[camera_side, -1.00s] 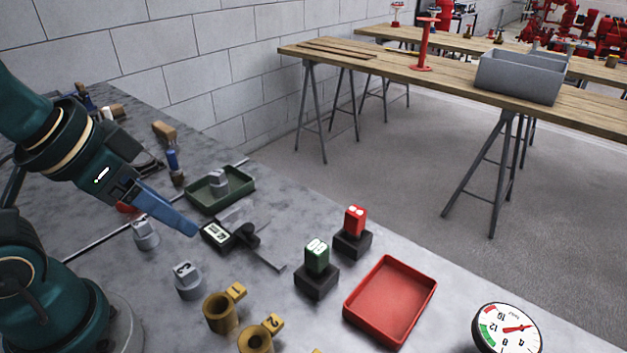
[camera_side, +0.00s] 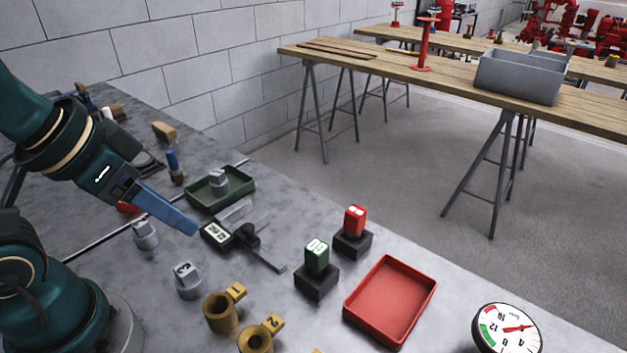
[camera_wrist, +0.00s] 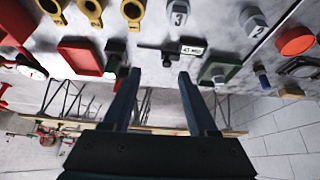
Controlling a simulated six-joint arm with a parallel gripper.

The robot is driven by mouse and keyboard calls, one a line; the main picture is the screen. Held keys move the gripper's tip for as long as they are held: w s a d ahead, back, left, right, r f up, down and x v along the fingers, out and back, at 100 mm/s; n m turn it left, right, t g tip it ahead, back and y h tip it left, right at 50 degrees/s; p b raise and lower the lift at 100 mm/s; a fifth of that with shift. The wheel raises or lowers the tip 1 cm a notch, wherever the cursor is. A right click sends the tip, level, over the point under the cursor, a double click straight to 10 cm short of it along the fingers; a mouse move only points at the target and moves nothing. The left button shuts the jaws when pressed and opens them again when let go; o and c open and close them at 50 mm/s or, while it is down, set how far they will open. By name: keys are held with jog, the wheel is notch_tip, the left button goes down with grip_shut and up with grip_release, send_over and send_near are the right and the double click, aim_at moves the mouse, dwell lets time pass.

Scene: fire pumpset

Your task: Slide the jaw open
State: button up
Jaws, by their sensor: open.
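A digital caliper (camera_side: 250,243) with a pale display and a black sliding part lies on the grey bench. Its grey beam points toward the lower right, and its jaws are toward the upper right. In the wrist view the caliper (camera_wrist: 172,49) lies beyond my fingertips, with its display at the right. My gripper (camera_wrist: 158,75) is open and empty, its two blue fingers apart. In the side view my gripper (camera_side: 190,227) is just left of the display. I cannot tell its exact height or whether it touches the caliper.
A green tray (camera_side: 242,198) with a grey part is behind the caliper. Green (camera_side: 317,257) and red (camera_side: 355,220) tagged blocks stand at the right, beside a red tray (camera_side: 371,335). Grey (camera_side: 188,281) and brass (camera_side: 220,314) numbered parts stand in front.

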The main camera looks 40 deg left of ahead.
jog(key=n+g, duration=0.5)
jog(key=n, duration=0.4)
send_over(247, 226)
notch_tip(247, 226, down, 6)
jog(key=shift+w+r, duration=0.1)
jog(key=shift+w, duration=0.05)
jog(key=shift+f+g, duration=0.3)
jog(key=shift+f, duration=2.6)
